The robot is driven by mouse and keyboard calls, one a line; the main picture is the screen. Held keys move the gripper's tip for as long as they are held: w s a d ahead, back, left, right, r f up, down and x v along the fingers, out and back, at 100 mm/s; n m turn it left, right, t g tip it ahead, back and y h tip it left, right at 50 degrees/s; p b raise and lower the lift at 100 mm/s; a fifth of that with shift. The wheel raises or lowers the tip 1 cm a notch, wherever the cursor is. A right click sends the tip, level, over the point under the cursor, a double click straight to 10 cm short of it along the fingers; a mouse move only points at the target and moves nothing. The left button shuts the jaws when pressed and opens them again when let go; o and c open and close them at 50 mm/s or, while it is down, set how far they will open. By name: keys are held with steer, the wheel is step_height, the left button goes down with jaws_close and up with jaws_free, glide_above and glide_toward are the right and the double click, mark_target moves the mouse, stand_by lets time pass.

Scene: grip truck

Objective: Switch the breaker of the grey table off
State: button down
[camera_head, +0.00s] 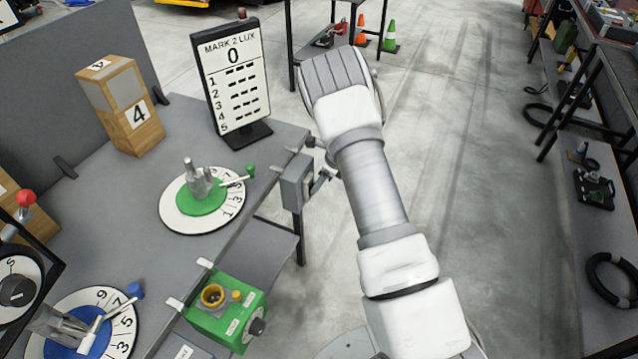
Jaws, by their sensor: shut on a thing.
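The grey table (140,205) fills the left of the head view. A grey breaker box (294,186) is fixed at its right edge, with a lever on its right side. My gripper (322,174) is at that side of the box, mostly hidden behind my own white arm. It is shut on the breaker's lever, of which only a small part shows. The lever's exact position is hard to tell.
A sign (233,78) reading "MARK 2 LUX 0" and a wooden block (122,105) stand on the table. A green dial (202,198) and a green control box (228,312) are nearby. Shelving (600,110) stands right; the floor between is clear.

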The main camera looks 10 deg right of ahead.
steer(key=shift+d+f+b, duration=0.1)
steer(key=shift+f+b, duration=0.1)
steer(key=shift+b, duration=0.15)
steer(key=f+t+y+b, duration=0.1)
steer(key=t+y+b, duration=0.1)
steer(key=b, duration=0.5)
steer(key=f+t+y+b, duration=0.1)
steer(key=t+y+b, duration=0.1)
steer(key=b, duration=0.6)
steer(key=s+d+f+t+y+b, duration=0.1)
steer(key=f+t+y+b, duration=0.1)
steer(key=y+b, duration=0.2)
steer(key=shift+f+y+b, duration=0.1)
steer(key=shift+y+b, duration=0.2)
steer(key=shift+b, duration=1.45)
steer(key=c, duration=0.5)
jaws_free()
